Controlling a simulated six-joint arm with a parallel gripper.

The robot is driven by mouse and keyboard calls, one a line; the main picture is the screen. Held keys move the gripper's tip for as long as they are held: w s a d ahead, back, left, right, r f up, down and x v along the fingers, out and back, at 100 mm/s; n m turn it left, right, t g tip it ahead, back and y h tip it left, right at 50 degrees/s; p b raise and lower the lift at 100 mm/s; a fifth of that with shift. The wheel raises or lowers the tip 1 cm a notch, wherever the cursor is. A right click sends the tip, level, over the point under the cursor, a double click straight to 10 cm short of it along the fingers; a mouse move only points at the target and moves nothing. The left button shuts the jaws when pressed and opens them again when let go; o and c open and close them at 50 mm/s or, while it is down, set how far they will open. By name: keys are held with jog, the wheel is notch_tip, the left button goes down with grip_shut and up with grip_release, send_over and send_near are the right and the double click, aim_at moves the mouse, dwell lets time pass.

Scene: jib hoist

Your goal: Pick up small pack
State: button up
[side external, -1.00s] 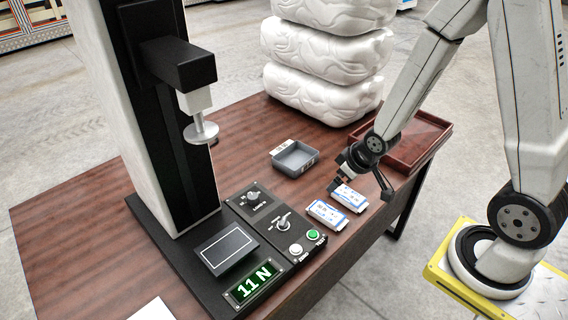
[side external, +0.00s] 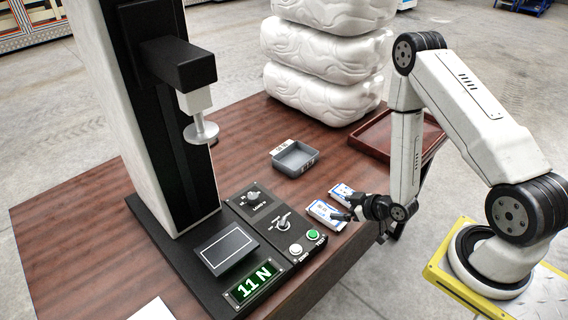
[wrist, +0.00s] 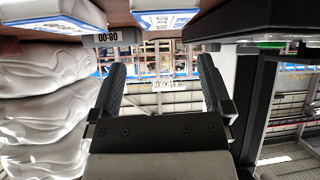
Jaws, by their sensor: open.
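Two small white-and-blue packs lie on the wooden table. The nearer pack (side external: 324,214) is beside the control panel, and the farther pack (side external: 341,193) is just behind it. My gripper (side external: 352,207) is low at the right of the packs, pointing left, close to the nearer pack and partly covering the farther one's edge. In the wrist view, which looks upside down, my gripper (wrist: 163,70) is open with nothing between its fingers. One pack (wrist: 160,20) is at top centre, in line with the gap, and the other (wrist: 45,14) is at top left. Contact cannot be told.
A press-like tester (side external: 190,110) stands at left, its display (side external: 254,283) reading 11 N. The control panel (side external: 281,223) has knobs and buttons. A small grey tray (side external: 296,160) sits behind the packs. A reddish tray (side external: 372,140) and stacked white bundles (side external: 325,60) are farther back.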

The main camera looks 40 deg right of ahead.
aim_at(327, 215)
jog(key=shift+s+a+f+m+t, duration=0.1)
jog(key=shift+s+f+m+t, duration=0.1)
jog(key=shift+s+f+t, duration=0.35)
jog(key=shift+s+a+f+m+t, duration=0.1)
jog(key=shift+s+f+m+t, duration=0.15)
jog(key=shift+s+f, duration=0.35)
jog(key=shift+s+a+t, duration=0.1)
jog(key=shift+s+t, duration=0.3)
jog(key=shift+s, duration=0.3)
jog(key=shift+f, duration=0.1)
jog(key=shift+x, duration=1.3)
jog(key=shift+w, duration=0.1)
jog(key=shift+x, duration=2.5)
